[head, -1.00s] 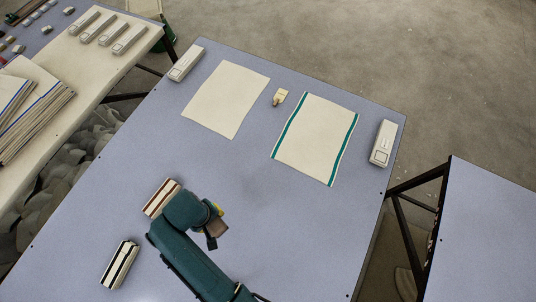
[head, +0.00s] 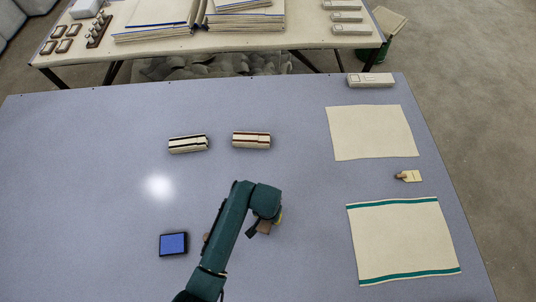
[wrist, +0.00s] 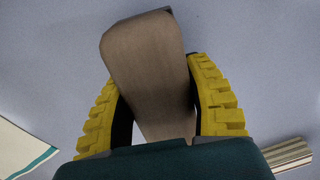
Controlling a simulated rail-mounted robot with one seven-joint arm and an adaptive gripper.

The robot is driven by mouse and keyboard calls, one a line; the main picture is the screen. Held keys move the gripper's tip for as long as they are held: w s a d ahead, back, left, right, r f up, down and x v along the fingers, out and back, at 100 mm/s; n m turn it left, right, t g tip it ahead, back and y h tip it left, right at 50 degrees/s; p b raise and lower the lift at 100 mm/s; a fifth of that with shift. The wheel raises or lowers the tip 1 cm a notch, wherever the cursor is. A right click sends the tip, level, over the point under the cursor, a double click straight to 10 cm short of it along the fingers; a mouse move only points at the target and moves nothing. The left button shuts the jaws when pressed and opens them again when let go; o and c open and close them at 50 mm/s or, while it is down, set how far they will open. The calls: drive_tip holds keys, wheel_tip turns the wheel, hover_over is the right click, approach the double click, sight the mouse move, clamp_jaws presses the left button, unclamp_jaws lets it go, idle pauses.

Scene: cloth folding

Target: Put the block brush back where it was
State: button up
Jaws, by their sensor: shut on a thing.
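The block brush is a brown wooden block. In the head view its end (head: 264,228) shows under my wrist, over the grey-blue table (head: 110,200). In the wrist view the brush (wrist: 148,60) fills the space between my yellow fingers. My gripper (wrist: 158,85) is shut on it, one finger along each side. In the head view my gripper (head: 275,219) is partly hidden by my arm. The brush's underside is hidden, so I cannot tell whether it touches the table.
A black-striped bundle (head: 188,144) and a brown-striped bundle (head: 251,140) lie behind the gripper. A small blue-screened device (head: 173,244) lies left of my arm. Right are a plain cloth (head: 370,132), a green-striped cloth (head: 403,240), a small tan item (head: 408,176) and a pale bar (head: 370,80).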

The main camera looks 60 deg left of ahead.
wheel_tip(320, 180, down, 3)
drive_tip(key=shift+r+b, duration=0.1)
drive_tip(key=shift+b, duration=0.25)
drive_tip(key=o, duration=1.1)
wheel_tip(320, 180, up, 12)
drive_tip(key=p, duration=0.3)
drive_tip(key=shift+r, duration=0.1)
